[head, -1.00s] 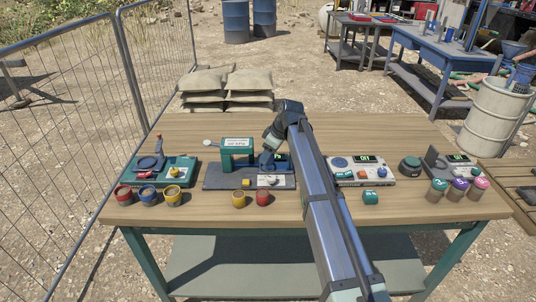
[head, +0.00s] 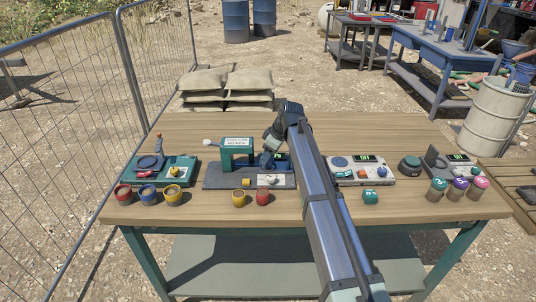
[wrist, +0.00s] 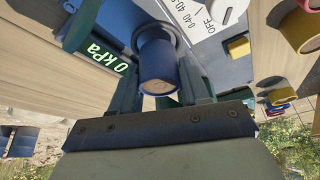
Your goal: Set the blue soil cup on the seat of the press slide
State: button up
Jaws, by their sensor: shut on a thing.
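The blue soil cup (wrist: 158,68) is between the fingers of my gripper (wrist: 160,85) in the wrist view, its tan soil face toward the camera. A grey ring (wrist: 154,30), apparently the seat of the press slide, surrounds its far end; I cannot tell whether the cup rests on it. In the head view my gripper (head: 270,160) is at the right part of the press (head: 236,143), over its dark base (head: 218,181). The arm hides part of this spot. Another blue cup (head: 148,196) stands at the left of the table.
A yellow cup (head: 238,199) and a red cup (head: 263,198) stand before the press. A teal device (head: 178,168) is left, with a red cup (head: 123,195) and a yellow cup (head: 173,194) before it. A white-topped device (head: 345,171) is right. The wrist view shows a 0 kPa display (wrist: 104,56).

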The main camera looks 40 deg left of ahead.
jog(key=shift+f, duration=0.8)
jog(key=o, duration=1.6)
jog(key=shift+c, duration=0.2)
jog(key=shift+r, duration=3.8)
jog(key=shift+w, duration=0.1)
